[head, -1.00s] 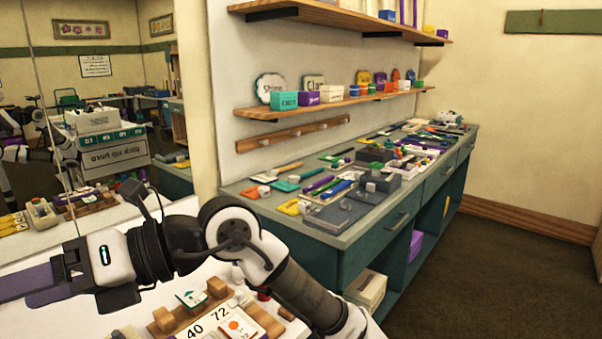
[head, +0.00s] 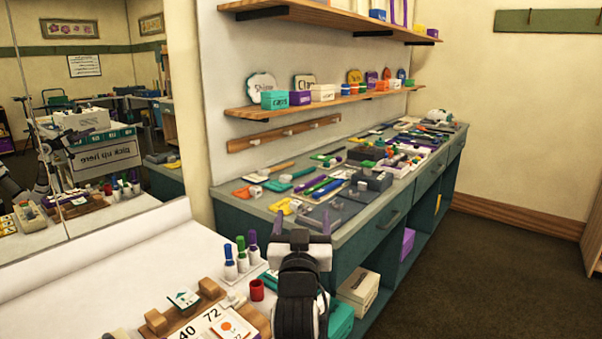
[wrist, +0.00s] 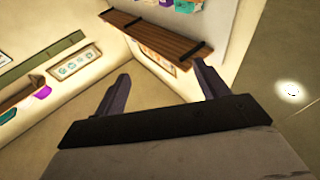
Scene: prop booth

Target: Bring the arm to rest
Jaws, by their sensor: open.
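My gripper (head: 302,220) is in the lower middle of the head view, with its two purple fingers pointing up and away from me. The fingers are spread apart, with nothing between them. My gripper also shows in the wrist view (wrist: 162,84), its fingers apart in front of a wall and a wooden shelf. My forearm fills the bottom of the head view below it and hides part of the table's right end. The gripper appears free in the air, touching nothing.
A white table (head: 110,290) holds several markers (head: 242,254), a red cup (head: 257,289) and a wooden rack with number cards (head: 215,325). A green counter (head: 345,235) crowded with small props runs behind. Wooden shelves (head: 345,98) and a mirror (head: 60,150) line the wall. Floor at right is clear.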

